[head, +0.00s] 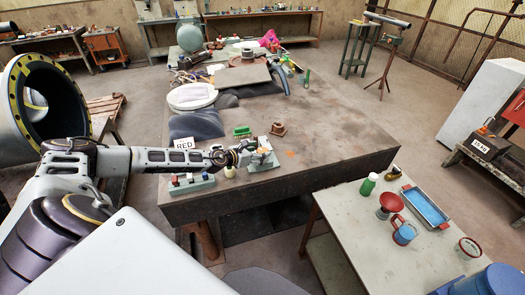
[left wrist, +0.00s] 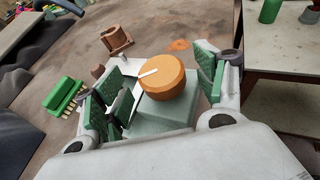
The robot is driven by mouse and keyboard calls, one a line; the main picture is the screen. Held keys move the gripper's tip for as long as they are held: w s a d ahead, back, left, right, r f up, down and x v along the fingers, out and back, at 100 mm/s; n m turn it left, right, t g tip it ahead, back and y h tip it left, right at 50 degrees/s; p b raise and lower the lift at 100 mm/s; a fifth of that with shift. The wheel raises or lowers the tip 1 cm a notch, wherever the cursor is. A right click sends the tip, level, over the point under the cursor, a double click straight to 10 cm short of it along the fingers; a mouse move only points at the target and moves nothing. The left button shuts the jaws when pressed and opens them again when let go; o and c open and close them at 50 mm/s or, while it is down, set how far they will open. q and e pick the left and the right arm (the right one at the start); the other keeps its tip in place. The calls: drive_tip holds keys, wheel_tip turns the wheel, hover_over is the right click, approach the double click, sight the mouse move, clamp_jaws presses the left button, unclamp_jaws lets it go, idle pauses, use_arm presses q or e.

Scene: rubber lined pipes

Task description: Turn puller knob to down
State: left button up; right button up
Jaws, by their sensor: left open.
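The puller knob (left wrist: 169,83) is a round orange knob with a white pointer mark on its top, on a pale grey-green block (left wrist: 158,120). In the left wrist view the mark points to the left. My left gripper (left wrist: 158,80) is open, with its green-padded fingers on either side of the knob; I cannot tell if either finger touches it. In the head view my left gripper (head: 247,152) is over the block (head: 266,162) at the near edge of the workbench, hiding much of the knob. My right gripper is not in view.
A green brush (head: 242,131) and a brown part (head: 278,129) lie behind the block on the workbench (head: 340,140). A tray of small items (head: 191,184) and a RED sign (head: 184,143) are to its left. A side table (head: 350,215) holds cups and a bottle.

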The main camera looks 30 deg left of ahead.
use_arm(q)
drive_tip(key=shift+x, duration=1.35)
drive_tip(key=shift+c, duration=0.2)
drive_tip(key=c, duration=1)
drive_tip(key=shift+w+d+r+n+y+p, duration=0.1)
drive_tip(key=shift+r+n+y+p, duration=0.2)
drive_tip(key=shift+n+y+p, duration=0.35)
